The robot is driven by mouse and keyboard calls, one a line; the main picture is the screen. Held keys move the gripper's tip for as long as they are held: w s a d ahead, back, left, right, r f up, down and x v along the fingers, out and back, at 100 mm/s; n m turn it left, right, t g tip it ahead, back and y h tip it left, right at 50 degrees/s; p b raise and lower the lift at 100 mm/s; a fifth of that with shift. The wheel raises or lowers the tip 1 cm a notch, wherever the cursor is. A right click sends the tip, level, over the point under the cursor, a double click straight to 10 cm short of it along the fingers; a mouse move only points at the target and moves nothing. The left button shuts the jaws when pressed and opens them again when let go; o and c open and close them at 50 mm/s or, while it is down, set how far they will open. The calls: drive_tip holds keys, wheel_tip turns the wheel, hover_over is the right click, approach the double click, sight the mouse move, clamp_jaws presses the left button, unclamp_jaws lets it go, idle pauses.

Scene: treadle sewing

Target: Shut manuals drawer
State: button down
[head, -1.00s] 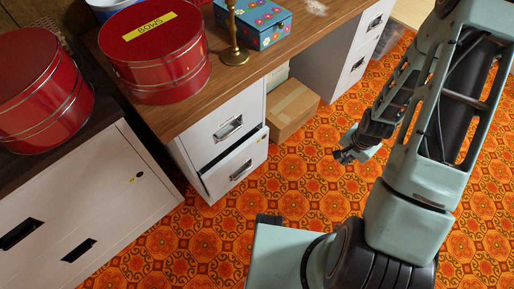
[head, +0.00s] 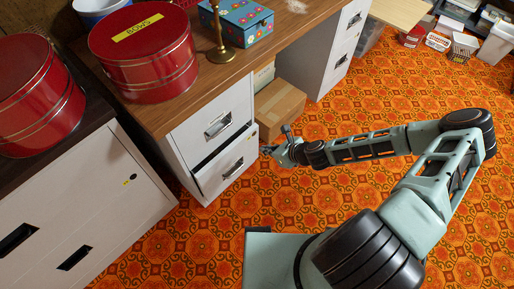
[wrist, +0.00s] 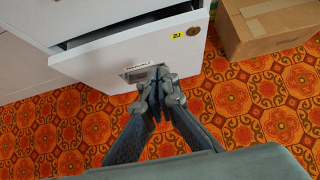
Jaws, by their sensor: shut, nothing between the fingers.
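The manuals drawer (head: 225,168) is the lower drawer of the white cabinet under the wooden desk. It stands partly open, with a dark gap above its front. In the wrist view its white front (wrist: 108,64) carries a label plate that appears to read MANUALS, a yellow sticker and a round lock. My gripper (head: 266,150) is at the right side of the drawer front in the head view. In the wrist view my gripper (wrist: 159,76) is shut and empty, its tips over the label and handle area. I cannot tell whether they touch the front.
A cardboard box (head: 279,108) stands on the floor just right of the drawer. The upper drawer (head: 214,122) looks shut. A white cabinet (head: 85,205) stands at left. Patterned floor (head: 205,225) in front of the drawer is clear.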

sight(241, 140)
drive_tip(key=shift+w+a+r+b+x, duration=0.25)
drive_tip(key=shift+r+b+x, duration=0.15)
drive_tip(key=shift+x, duration=1.55)
drive_tip(key=shift+w+a+r+b+x, duration=0.15)
drive_tip(key=shift+a+r+b+x, duration=0.2)
drive_tip(key=shift+x, duration=1.55)
drive_tip(key=shift+w+a+r+b+x, duration=0.2)
drive_tip(key=shift+b+x, duration=0.25)
drive_tip(key=shift+x, duration=1.5)
drive_tip(key=shift+w+a+b, duration=0.4)
drive_tip(key=shift+w+a, duration=0.35)
drive_tip(key=shift+a, duration=0.25)
drive_tip(key=shift+d, duration=0.1)
